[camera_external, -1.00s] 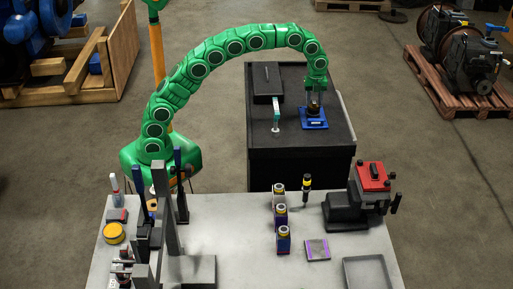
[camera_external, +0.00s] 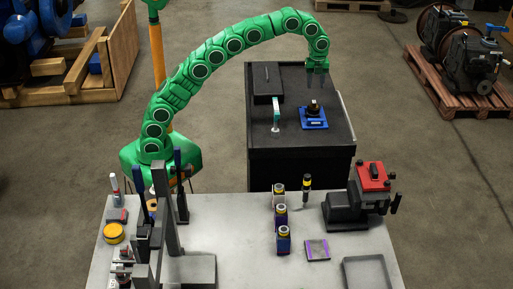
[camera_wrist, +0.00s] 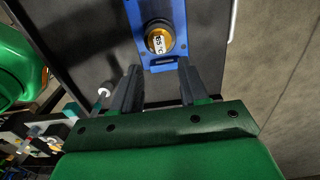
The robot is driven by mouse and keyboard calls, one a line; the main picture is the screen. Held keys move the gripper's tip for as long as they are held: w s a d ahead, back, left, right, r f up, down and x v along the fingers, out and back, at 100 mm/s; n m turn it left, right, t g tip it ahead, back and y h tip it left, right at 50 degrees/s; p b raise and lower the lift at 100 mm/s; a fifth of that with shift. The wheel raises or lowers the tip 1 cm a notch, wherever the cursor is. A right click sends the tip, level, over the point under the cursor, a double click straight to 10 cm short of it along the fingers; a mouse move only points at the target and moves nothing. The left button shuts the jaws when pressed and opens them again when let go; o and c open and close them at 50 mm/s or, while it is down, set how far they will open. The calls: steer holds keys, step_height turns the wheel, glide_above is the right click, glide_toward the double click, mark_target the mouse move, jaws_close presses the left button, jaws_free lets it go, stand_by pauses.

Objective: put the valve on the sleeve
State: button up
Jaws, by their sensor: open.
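A dark, round part with a brass-coloured, lettered top (camera_wrist: 158,40) stands upright on a blue plate (camera_wrist: 177,12). In the external view the dark part (camera_external: 313,107) and blue plate (camera_external: 314,125) are on the black cabinet. I cannot tell valve from sleeve within this stack. My gripper (camera_external: 317,73) is above and a little behind it, clear of it. In the wrist view my gripper (camera_wrist: 160,76) is open, with nothing between its fingers, and the stack is beyond the fingertips.
The black cabinet (camera_external: 300,167) also carries a dark box (camera_external: 267,83) and a small teal-and-white stand (camera_external: 276,116). The grey bench (camera_external: 235,235) in front holds several small coloured parts, a red-and-black machine (camera_external: 365,190) and a tray (camera_external: 367,260).

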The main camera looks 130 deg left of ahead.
step_height(320, 180, up, 4)
steer(key=shift+f, duration=0.15)
steer(key=shift+d, duration=0.1)
stand_by(0.4)
steer(key=d+n, duration=0.4)
steer(key=d, duration=3.1)
steer(key=s+d+f+n, duration=0.1)
steer(key=s+d+f, duration=0.2)
steer(key=s+d, duration=0.3)
steer(key=s+d+f+n+g, duration=0.1)
steer(key=s+d+f+n, duration=0.1)
steer(key=s+d+f, duration=0.2)
steer(key=s+d+f+n, duration=0.2)
steer(key=s+d+f, duration=0.2)
steer(key=s+d, duration=0.6)
steer(key=s, duration=0.6)
steer(key=shift+s+d+g, duration=0.25)
steer(key=shift+g, duration=0.15)
